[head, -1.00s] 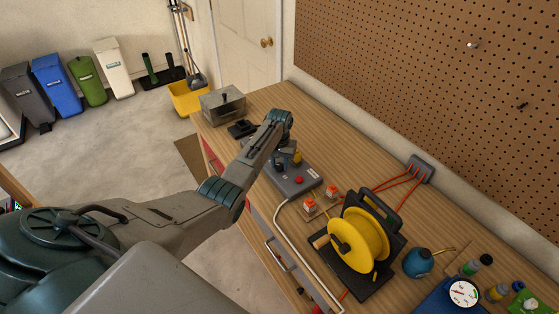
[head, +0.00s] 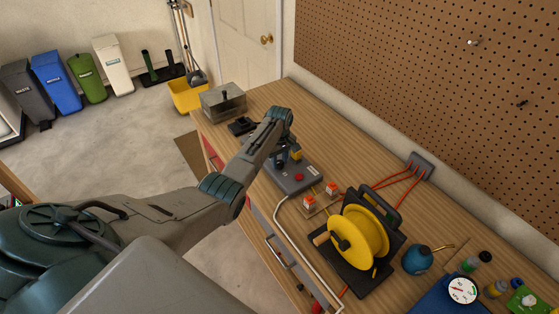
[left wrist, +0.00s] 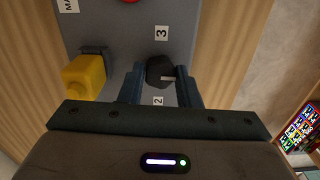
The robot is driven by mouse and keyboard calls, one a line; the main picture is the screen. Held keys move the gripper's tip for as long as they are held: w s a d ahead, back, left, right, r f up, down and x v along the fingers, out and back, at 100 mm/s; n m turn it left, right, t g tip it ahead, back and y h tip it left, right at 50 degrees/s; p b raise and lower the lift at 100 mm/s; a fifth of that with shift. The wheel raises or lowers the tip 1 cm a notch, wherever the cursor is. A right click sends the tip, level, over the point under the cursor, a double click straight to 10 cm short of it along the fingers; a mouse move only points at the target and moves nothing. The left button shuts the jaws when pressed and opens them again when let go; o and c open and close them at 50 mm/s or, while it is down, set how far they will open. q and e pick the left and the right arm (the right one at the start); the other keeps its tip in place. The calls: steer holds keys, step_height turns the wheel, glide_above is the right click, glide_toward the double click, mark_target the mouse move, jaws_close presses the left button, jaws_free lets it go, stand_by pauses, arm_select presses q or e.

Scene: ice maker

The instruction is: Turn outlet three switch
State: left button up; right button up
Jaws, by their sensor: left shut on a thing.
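The grey outlet box (head: 297,183) lies on the workbench, partly hidden by my left arm in the head view. In the left wrist view its grey top (left wrist: 105,25) shows a black switch knob (left wrist: 160,68) between the printed labels "3" (left wrist: 162,33) and "2" (left wrist: 158,100). My left gripper (left wrist: 159,76) has one finger on each side of this knob and is shut on it. In the head view my left gripper (head: 282,157) is down at the box. A yellow plug (left wrist: 84,76) sits left of the knob. My right gripper is out of view.
A red button (head: 299,177) is on the box. Two orange-and-white parts (head: 310,202), a yellow cable reel (head: 360,238) and a blue oil can (head: 418,260) stand to the right. A metal box (head: 222,103) stands at the bench's far end. A white cable (head: 285,230) runs along the front.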

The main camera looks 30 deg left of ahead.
mark_target(280, 162)
arm_select(q)
steer(key=shift+w+r+n, duration=0.1)
steer(key=shift+r+n, duration=0.1)
steer(key=shift+n, duration=0.1)
stand_by(0.4)
steer(key=o, duration=0.9)
steer(key=shift+c, duration=0.2)
steer(key=shift+o, duration=0.6)
step_height(280, 162, up, 11)
steer(key=b, duration=0.3)
steer(key=shift+f, duration=0.15)
